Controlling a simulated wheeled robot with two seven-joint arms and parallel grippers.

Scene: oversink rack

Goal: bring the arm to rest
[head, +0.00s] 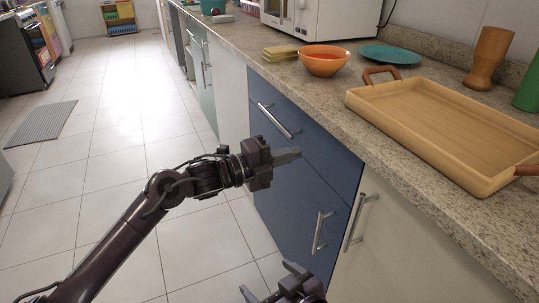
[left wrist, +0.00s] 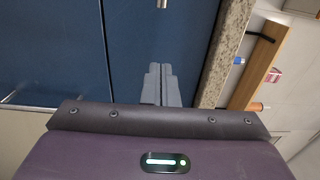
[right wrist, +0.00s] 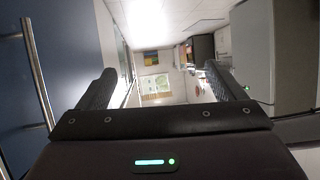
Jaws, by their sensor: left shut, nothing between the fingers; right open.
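My left gripper (head: 290,155) reaches in from the left in the head view, in front of the blue cabinet (head: 300,165). Its fingers are together and empty, and they also show shut in the left wrist view (left wrist: 160,72). I cannot tell whether the fingertips touch the blue front. My right gripper (head: 268,279) is low at the bottom edge of the head view, with its fingers apart. The right wrist view also shows its fingers (right wrist: 165,84) spread, with nothing between them. Most of my right arm is hidden.
The stone counter (head: 408,158) carries a wooden tray (head: 440,122), an orange bowl (head: 324,66), a teal plate (head: 390,54) and a white microwave (head: 318,20). Metal handles (head: 276,120) stick out from the cabinet fronts. The tiled floor (head: 110,130) at left is mostly clear.

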